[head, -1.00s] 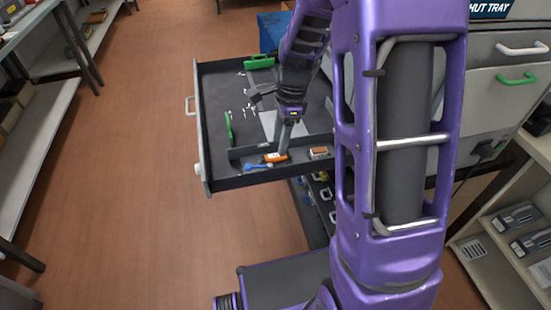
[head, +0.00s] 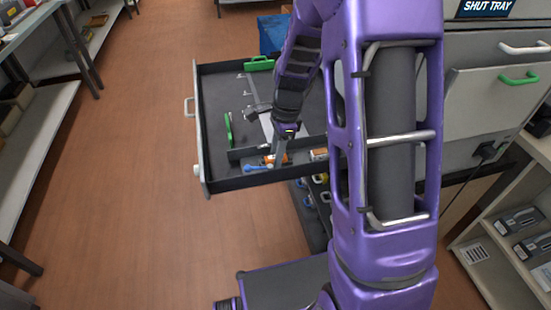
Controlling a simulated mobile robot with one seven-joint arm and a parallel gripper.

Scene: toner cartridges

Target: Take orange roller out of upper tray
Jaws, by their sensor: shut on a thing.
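The upper tray (head: 205,150) is pulled out, a dark open drawer with a pale front and a divider along its near side. The orange roller (head: 268,159) is in the near, narrow compartment, partly covered by my gripper. My gripper (head: 278,163) points down into that compartment at the roller. Its fingers are small and dark in this view, shut on the orange roller. Whether the roller is clear of the tray floor cannot be told.
A blue item (head: 255,167) lies just left of the roller, and a small orange-and-white box (head: 319,154) to its right. Green parts (head: 259,63) stand along the tray's far and left sides. The cabinet is at the right; open floor (head: 120,200) lies left.

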